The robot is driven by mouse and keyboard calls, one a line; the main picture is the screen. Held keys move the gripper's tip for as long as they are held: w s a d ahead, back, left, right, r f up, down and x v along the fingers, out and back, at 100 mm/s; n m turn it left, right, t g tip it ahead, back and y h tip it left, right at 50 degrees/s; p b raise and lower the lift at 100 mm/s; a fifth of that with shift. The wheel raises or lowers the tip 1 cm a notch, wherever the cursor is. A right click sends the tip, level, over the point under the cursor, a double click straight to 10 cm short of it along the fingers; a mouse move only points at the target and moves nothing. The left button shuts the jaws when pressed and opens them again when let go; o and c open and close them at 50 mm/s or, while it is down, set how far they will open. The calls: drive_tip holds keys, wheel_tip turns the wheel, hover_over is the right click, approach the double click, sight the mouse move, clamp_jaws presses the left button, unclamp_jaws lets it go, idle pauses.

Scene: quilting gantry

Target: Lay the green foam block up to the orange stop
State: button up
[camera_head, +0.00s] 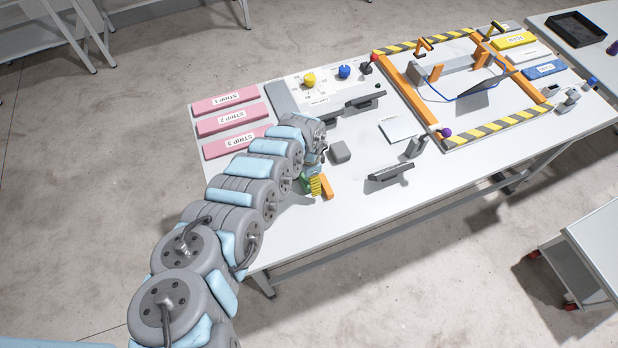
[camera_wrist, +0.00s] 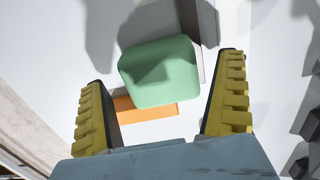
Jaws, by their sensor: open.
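The green foam block (camera_wrist: 160,75) lies ahead of my gripper (camera_wrist: 165,88) in the wrist view, between the lines of the two yellow ribbed fingers. Gaps show on both sides, so my gripper is open. The orange stop (camera_wrist: 148,111) shows past the near edge of the block, partly hidden by it. Whether block and stop touch is not clear. In the head view, the orange stop (camera_head: 326,187) is beside a yellow finger of my gripper (camera_head: 314,185). My arm hides most of the block there; only a small green part (camera_head: 305,181) shows.
A grey block (camera_head: 340,152) stands just beyond my gripper on the white table (camera_head: 300,225). Pink strips (camera_head: 222,121) lie left of my arm. A dark bracket (camera_head: 390,174) is to the right. A striped frame (camera_head: 490,131) fills the far end. The near table edge is close.

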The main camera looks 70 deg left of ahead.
wheel_tip(320, 180, up, 12)
drive_tip(key=shift+f+p, duration=0.15)
drive_tip(key=shift+p, duration=0.25)
idle(0.6)
idle(0.6)
